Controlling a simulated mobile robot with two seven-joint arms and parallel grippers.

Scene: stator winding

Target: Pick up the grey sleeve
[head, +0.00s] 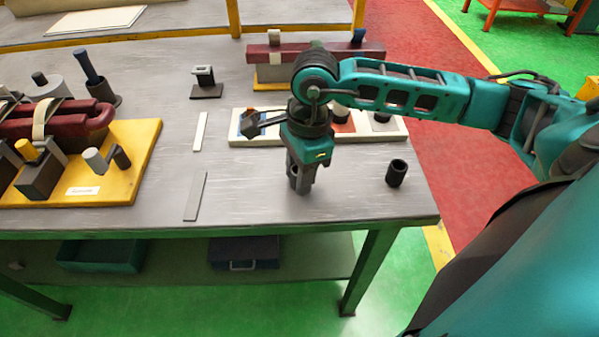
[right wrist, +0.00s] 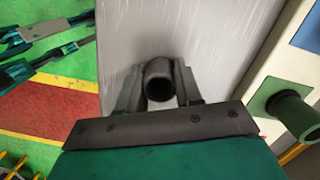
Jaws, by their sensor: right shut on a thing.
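My right gripper (head: 299,182) points straight down over the front right of the table. It is shut on the grey sleeve, a short dark hollow tube. In the right wrist view the sleeve (right wrist: 158,82) sits between the two fingers, with its open top facing the camera. In the head view the fingers mostly hide it. The held sleeve is at or close to the tabletop; I cannot tell whether it touches. My left gripper is not visible in the head view.
A second dark tube (head: 396,172) stands upright to the right of my gripper. Behind is a white tray (head: 395,136) with coloured sections. Two flat strips (head: 195,196) (head: 200,131) lie to the left. A yellow board (head: 140,160) with fixtures stands further left. The table's front edge is close.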

